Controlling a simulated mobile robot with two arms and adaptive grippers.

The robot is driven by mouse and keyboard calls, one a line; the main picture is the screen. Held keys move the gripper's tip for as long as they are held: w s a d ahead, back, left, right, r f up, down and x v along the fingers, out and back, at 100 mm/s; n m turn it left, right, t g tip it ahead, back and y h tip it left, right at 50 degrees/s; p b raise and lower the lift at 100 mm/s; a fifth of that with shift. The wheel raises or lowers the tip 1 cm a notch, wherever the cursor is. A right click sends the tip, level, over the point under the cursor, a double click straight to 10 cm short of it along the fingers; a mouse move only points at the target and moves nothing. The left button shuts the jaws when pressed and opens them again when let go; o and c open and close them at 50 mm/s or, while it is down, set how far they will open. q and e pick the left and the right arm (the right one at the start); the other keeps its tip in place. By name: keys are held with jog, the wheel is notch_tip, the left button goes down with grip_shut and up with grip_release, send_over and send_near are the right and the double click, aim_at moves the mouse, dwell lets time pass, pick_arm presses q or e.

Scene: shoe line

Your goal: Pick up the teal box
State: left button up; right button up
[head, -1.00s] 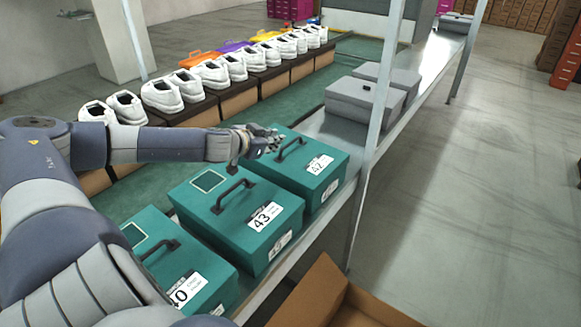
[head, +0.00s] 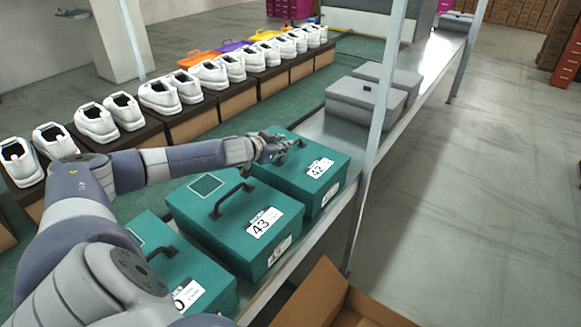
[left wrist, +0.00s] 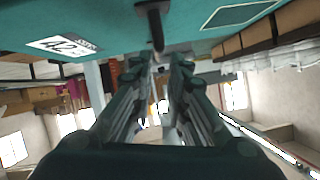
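Three teal boxes with dark top handles stand in a row on the shelf. The far teal box (head: 300,179) is labelled 42, the middle teal box (head: 181,201) 43, and the near teal box (head: 205,266) is partly hidden by my arm. My left gripper (head: 279,149) is over the box labelled 42, at its handle. In the left wrist view its fingers (left wrist: 161,66) are apart, with the dark handle (left wrist: 154,22) of that teal box (left wrist: 105,18) at the gap between the tips. Contact cannot be told. My right gripper is not in view.
White shoes (head: 158,96) stand on boxes along the green conveyor at left. Grey boxes (head: 362,103) sit farther along the shelf. A metal post (head: 377,110) rises close right of the far teal box. An open cardboard box (head: 318,292) is at the bottom.

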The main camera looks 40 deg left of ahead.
pick_arm(q)
jog(key=shift+f+p+x, duration=0.2)
jog(key=shift+p+x, duration=0.25)
jog(key=shift+x, duration=0.85)
jog(key=shift+f+p+x, duration=0.15)
jog(key=shift+p+x, duration=0.25)
jog(key=shift+x, duration=0.9)
jog(key=shift+s, duration=0.2)
grip_shut()
jog(key=shift+w+r, duration=0.1)
jog(key=shift+r, duration=0.05)
